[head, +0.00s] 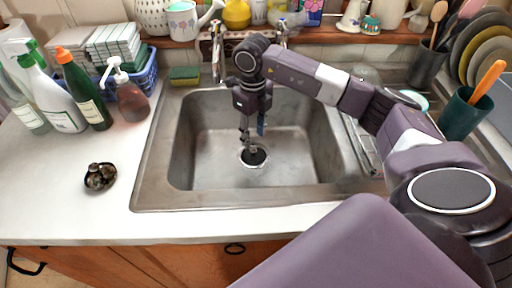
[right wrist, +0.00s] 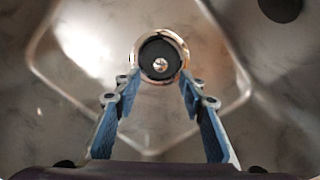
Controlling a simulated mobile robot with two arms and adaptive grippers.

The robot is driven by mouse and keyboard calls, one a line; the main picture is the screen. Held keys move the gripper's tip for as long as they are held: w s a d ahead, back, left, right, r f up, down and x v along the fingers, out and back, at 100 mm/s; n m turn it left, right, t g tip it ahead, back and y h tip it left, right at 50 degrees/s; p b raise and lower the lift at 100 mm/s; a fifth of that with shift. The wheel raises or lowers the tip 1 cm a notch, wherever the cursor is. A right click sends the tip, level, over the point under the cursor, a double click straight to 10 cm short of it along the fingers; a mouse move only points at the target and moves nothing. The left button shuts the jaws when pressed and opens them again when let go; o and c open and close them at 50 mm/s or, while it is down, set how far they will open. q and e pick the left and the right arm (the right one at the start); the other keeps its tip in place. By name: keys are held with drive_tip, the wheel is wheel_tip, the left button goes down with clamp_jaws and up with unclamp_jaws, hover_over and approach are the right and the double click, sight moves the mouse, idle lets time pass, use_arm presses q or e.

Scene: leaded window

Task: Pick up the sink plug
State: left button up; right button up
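The sink plug (head: 254,155) is a dark round disc lying in the pale drain ring on the floor of the steel sink (head: 205,165). In the right wrist view the plug (right wrist: 158,58) shows a small shiny knob at its middle, inside a bright metal ring. My right gripper (head: 247,141) points down into the sink, over the plug. In the right wrist view its blue-padded fingers (right wrist: 161,84) are apart with nothing between them, their tips appearing by the lower edge of the ring. The exact height above the plug is hard to tell. My left gripper is not in view.
The sink walls surround the right gripper, and the faucet (head: 218,55) stands behind it. Spray and soap bottles (head: 85,90) and a blue basket (head: 146,78) stand at left. A utensil cup (head: 462,112) and plates stand at right.

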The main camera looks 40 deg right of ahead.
sight(253, 149)
wheel_tip(253, 149, down, 5)
drive_tip(key=shift+d+f, duration=0.1)
drive_tip(key=shift+w+f+p, duration=0.1)
drive_tip(key=shift+f+p, duration=0.15)
drive_tip(key=shift+p, duration=0.05)
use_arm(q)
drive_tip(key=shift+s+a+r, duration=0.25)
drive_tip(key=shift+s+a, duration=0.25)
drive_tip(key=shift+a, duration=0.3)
use_arm(e)
drive_tip(key=c, duration=0.5)
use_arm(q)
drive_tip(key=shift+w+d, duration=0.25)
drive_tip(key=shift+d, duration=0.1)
use_arm(e)
clamp_jaws()
